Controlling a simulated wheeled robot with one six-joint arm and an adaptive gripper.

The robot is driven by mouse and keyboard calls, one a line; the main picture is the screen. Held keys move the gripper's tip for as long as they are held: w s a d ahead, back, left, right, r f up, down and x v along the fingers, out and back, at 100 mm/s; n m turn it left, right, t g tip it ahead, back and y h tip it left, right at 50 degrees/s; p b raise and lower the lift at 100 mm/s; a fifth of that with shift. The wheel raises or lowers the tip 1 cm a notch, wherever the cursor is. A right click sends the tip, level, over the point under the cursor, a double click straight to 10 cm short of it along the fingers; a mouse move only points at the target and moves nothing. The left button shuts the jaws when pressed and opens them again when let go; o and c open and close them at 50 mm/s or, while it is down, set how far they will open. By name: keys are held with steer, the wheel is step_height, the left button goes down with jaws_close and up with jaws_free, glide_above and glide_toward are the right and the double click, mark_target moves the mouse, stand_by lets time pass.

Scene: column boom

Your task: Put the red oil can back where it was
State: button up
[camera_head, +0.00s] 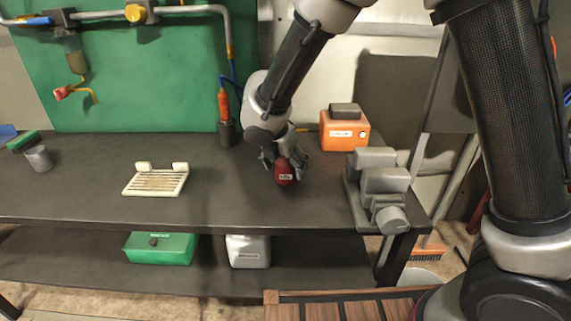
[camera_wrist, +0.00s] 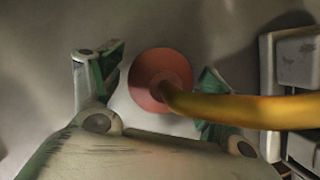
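The red oil can (camera_head: 284,174) is upright at my gripper, over the right half of the dark bench top, and appears to stand on it. In the wrist view the can (camera_wrist: 147,92) is seen from above, with its yellow spout (camera_wrist: 245,110) running to the right edge. My gripper (camera_head: 285,160) points down at the can, just behind it in the head view. In the wrist view its fingers (camera_wrist: 162,72) stand on either side of the can, with narrow gaps to it. The gripper looks open; finger contact lower down is hidden.
A grey machine (camera_head: 380,185) stands at the bench's right end, with an orange box (camera_head: 345,130) behind. A cream slotted tray (camera_head: 156,180) lies left of centre. A dark holder (camera_head: 227,132) stands at the back. The bench between tray and can is clear.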

steer(key=shift+r, duration=0.1)
steer(key=v, duration=1.2)
steer(key=s+d+r+m, duration=0.1)
steer(key=d+r+m, duration=0.1)
steer(key=d+m, duration=0.35)
steer(key=s+d+r+m, duration=0.1)
steer(key=d+r+m, duration=0.2)
steer(key=d, duration=0.6)
steer(key=d+r+m, duration=0.2)
steer(key=d+m, duration=0.2)
steer(key=d, duration=0.3)
steer(key=s+d+m+y, duration=0.2)
steer(key=s+d+m, duration=1.3)
steer(key=s+m, duration=0.2)
steer(key=shift+s+d+r+m, duration=0.15)
steer(key=shift+s+d+m, duration=0.05)
steer(key=shift+d+m, duration=0.2)
steer(key=shift+c, duration=0.3)
